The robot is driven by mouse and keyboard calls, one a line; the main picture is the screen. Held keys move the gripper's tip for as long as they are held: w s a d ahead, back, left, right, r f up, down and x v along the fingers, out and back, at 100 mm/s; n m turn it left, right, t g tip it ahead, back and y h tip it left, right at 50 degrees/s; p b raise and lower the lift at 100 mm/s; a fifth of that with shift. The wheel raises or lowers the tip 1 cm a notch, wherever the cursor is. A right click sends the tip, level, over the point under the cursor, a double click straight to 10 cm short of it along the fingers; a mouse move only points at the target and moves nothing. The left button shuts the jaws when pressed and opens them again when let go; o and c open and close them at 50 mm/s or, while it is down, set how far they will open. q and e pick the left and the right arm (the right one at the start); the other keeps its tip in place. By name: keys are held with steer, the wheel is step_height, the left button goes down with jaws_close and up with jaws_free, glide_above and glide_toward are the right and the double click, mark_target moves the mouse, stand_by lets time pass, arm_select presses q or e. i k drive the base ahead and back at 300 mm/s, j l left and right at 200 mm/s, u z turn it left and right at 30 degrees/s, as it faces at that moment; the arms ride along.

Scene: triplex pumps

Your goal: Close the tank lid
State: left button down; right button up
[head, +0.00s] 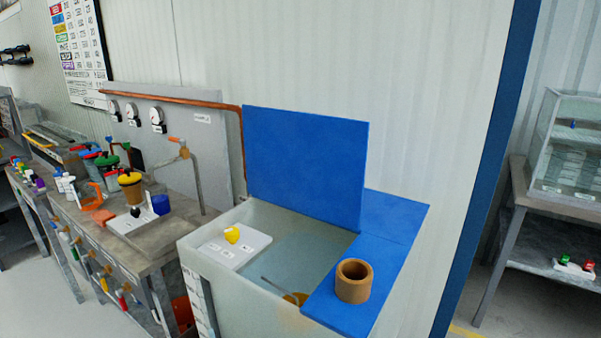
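The tank (222,274) is a pale, translucent box standing in front of the wall. Its blue lid panel (305,165) stands raised at the back, tilted up and leaning toward the wall. Another blue panel (385,256) lies flat over the right part of the tank. A brown hollow cylinder (353,281) stands upright on that flat panel. The left part of the tank top is open, showing a white ledge (228,250) with a yellow object (232,234) on it. A thin rod and a brownish object show low inside the tank. Neither gripper is in view.
A workbench (170,240) with jars, a white board and a blue cup (160,204) stands left of the tank. A copper pipe (180,99) runs along the panel behind. A blue post (490,160) and a shelf with a glass case (568,145) are at the right.

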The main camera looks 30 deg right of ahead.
mark_target(314, 164)
steer(key=k+l+u, duration=0.15)
steer(key=l, duration=0.25)
steer(key=k+l+u, duration=0.2)
steer(key=l, duration=0.2)
steer(key=k+l+u, duration=0.15)
steer(key=l, duration=0.25)
steer(key=k+l+u, duration=0.2)
steer(key=l, duration=0.15)
steer(key=i+l+u, duration=0.1)
steer(key=l+u, duration=0.2)
steer(key=l, duration=0.85)
steer(key=l+u, duration=0.35)
steer(key=l, duration=0.75)
steer(key=i+l+u, duration=0.15)
steer(key=l, duration=0.35)
steer(key=k, duration=0.05)
